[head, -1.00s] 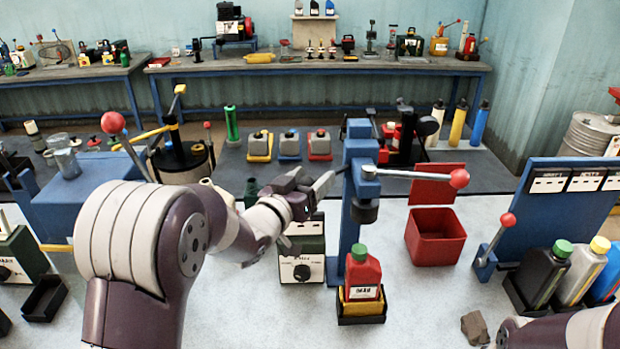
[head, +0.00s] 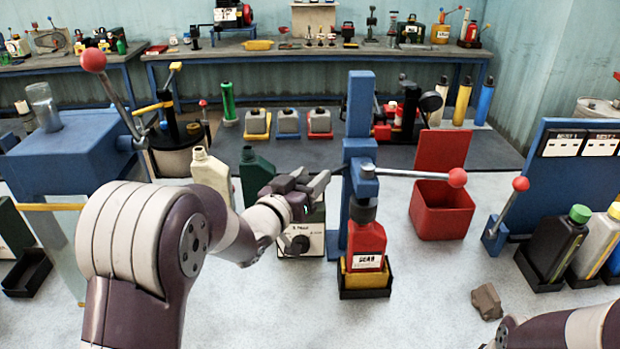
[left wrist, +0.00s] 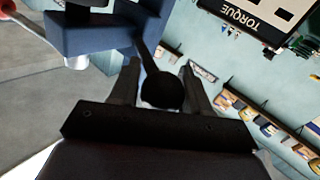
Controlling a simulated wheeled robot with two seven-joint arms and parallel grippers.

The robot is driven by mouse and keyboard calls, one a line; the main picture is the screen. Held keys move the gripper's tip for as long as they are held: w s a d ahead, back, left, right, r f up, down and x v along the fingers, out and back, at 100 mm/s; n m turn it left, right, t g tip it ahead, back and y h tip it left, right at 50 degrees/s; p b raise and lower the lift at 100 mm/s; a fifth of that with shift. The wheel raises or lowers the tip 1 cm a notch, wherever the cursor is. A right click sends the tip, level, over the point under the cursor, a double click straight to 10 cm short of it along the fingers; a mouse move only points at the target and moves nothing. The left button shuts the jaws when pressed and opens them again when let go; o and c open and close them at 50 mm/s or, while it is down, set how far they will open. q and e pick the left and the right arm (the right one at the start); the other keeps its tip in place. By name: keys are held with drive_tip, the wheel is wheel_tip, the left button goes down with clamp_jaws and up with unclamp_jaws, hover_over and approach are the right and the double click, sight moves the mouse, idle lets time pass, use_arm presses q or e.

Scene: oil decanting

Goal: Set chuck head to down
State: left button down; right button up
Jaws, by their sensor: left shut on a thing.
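The blue chuck head (head: 360,180) sits on an upright blue column (head: 359,105), well below the column's top. Its dark chuck (head: 362,210) is over the top of the red bottle (head: 366,247) and hides its cap; I cannot tell whether they touch firmly. The bottle stands upright in a black-and-yellow holder (head: 365,283). My left gripper (head: 318,182) is at the left side of the chuck head. In the left wrist view its fingers are shut on a black ball knob (left wrist: 162,90) on a dark lever. My right gripper is out of view; only part of that arm shows.
A rod with a red ball (head: 457,178) sticks out right from the chuck head, above an open red bin (head: 442,212). A brown lump (head: 487,301) lies on the table.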

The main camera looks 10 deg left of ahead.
use_arm(q)
drive_tip(key=c, duration=0.8)
unclamp_jaws()
drive_tip(key=shift+r, duration=0.1)
drive_tip(key=shift+o, duration=0.8)
drive_tip(key=shift+w+a, duration=0.1)
drive_tip(key=shift+w, duration=0.05)
drive_tip(key=shift+s+a, duration=0.1)
drive_tip(key=shift+s, duration=0.3)
drive_tip(key=b+v, duration=0.2)
drive_tip(key=v, duration=1)
